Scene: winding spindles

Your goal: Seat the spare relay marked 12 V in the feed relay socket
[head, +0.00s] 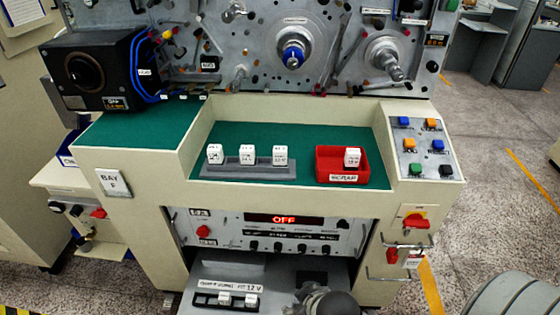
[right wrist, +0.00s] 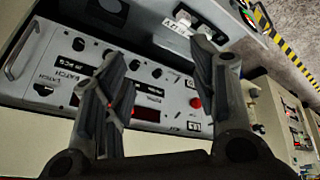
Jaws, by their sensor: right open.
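Two white spare relays, a left one (head: 224,299) and a right one (head: 250,301), stand in a black holder on the low grey shelf; the label (head: 229,287) behind them reads 12 V at its end. They also show as white blocks (right wrist: 184,17) in the right wrist view. Their own markings are too small to read. My right gripper (right wrist: 160,55) is open and empty, in front of the panel. In the head view its dark arm end (head: 328,303) is right of the relays, apart from them. I cannot identify the feed relay socket. My left gripper is out of view.
Several white relays (head: 247,154) stand in a grey rack (head: 232,170) on the green worktop. A red SCRAP bin (head: 326,161) holds another white block (head: 352,157). The panel display (head: 284,219) reads OFF. Green worktop between rack and bin is clear.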

